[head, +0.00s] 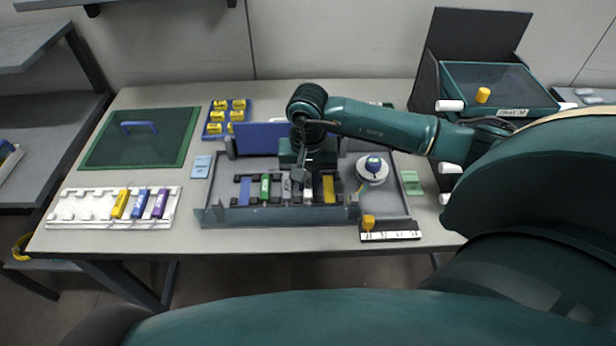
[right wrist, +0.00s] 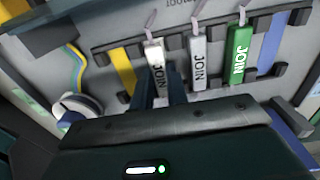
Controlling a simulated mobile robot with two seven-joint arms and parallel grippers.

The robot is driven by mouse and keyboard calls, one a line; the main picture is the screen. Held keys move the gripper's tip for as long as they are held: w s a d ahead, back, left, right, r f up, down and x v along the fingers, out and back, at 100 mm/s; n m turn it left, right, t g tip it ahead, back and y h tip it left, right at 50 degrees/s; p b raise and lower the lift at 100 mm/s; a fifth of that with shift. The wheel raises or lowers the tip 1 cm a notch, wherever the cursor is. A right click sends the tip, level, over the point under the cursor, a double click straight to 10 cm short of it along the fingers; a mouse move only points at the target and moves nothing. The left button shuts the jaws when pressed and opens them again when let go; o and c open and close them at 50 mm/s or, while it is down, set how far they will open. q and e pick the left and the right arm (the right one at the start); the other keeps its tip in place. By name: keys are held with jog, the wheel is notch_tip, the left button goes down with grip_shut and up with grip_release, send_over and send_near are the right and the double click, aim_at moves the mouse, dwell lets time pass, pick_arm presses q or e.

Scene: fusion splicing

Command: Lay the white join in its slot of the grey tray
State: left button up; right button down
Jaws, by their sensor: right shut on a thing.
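The white join (right wrist: 156,66) is between the fingers of my right gripper (right wrist: 160,92) in the right wrist view. In the head view my right gripper (head: 302,178) points down over the grey tray (head: 228,215), and the white join (head: 308,192) shows just beside it. The join lines up with the dark notched holders, between the grey join (right wrist: 198,58) and a yellow piece (right wrist: 122,70). I cannot tell whether it rests fully in its slot. A green join (right wrist: 239,54) and a blue piece (right wrist: 272,42) lie further along the row. My left gripper is not in view.
A white round spool (head: 372,170) sits at the tray's right end. A white rack (head: 85,208) with three coloured pieces stands left, near a green mat (head: 142,150). A blue tray (head: 228,117) of yellow pieces is behind. A black-and-white strip (head: 390,235) lies at the front right.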

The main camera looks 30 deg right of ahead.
aim_at(308, 184)
jog(key=shift+f+b, duration=0.2)
jog(key=shift+b, duration=0.1)
jog(key=c, duration=1.4)
grip_release()
jog(key=shift+r, duration=0.1)
jog(key=shift+r+p, duration=0.2)
jog(key=shift+p, duration=0.1)
notch_tip(308, 184, up, 12)
jog(key=shift+b, duration=0.55)
